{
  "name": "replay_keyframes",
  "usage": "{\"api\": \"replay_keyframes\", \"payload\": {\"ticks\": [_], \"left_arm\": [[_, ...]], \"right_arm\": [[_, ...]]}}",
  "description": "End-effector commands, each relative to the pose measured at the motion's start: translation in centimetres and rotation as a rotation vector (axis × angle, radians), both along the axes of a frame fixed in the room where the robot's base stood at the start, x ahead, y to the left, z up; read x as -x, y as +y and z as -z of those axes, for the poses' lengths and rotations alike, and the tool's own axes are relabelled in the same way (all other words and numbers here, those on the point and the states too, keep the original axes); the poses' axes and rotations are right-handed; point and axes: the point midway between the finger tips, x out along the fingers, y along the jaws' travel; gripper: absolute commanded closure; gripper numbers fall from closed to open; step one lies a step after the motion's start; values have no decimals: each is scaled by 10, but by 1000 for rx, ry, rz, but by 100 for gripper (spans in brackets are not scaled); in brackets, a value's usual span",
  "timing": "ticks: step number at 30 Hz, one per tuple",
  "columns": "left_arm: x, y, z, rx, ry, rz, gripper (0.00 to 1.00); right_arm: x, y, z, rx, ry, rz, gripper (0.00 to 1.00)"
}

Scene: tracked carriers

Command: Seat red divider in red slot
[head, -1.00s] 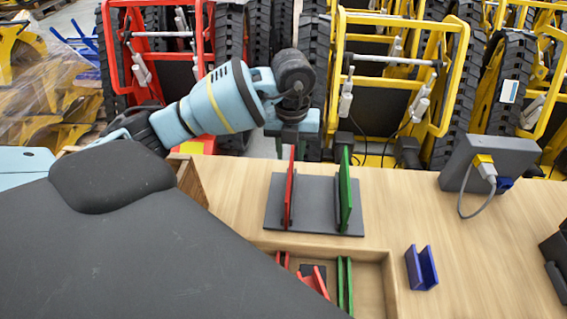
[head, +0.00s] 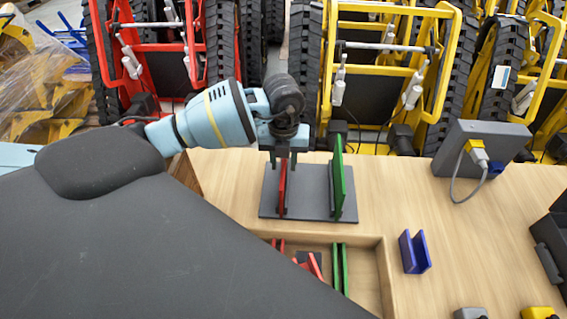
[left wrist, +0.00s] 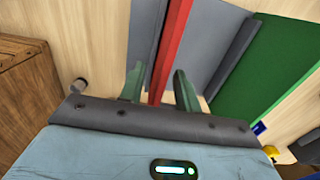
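The red divider (head: 282,192) stands upright near the left side of a dark grey base plate (head: 308,205). I cannot see whether its lower edge is fully in the red slot, which is hidden. A green divider (head: 338,188) stands on the same plate to its right. My left gripper (head: 282,164) is over the top of the red divider, fingers on either side. In the left wrist view, the open fingers (left wrist: 159,88) show a gap on each side of the red divider (left wrist: 171,45). My right gripper is not in view.
A wooden tray (head: 372,270) in front holds more red and green pieces. A blue channel piece (head: 414,252) stands to its right. A grey box with a cable (head: 483,150) is at the back right.

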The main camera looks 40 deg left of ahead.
Motion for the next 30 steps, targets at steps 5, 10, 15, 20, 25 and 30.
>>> {"api": "replay_keyframes", "payload": {"ticks": [5, 10, 15, 20, 25, 30], "left_arm": [[0, 0, 5, 0, -2, 0, 67], [0, 0, 4, 0, -1, 0, 72], [0, 0, 4, 0, -1, 0, 95], [0, 0, 4, 0, -1, 0, 100], [0, 0, 4, 0, -1, 0, 100], [-1, 0, -4, 2, -3, 0, 100]], "right_arm": [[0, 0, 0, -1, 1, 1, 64], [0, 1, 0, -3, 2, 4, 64], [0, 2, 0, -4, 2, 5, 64], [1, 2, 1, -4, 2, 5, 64], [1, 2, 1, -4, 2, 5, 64], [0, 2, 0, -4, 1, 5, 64]]}}
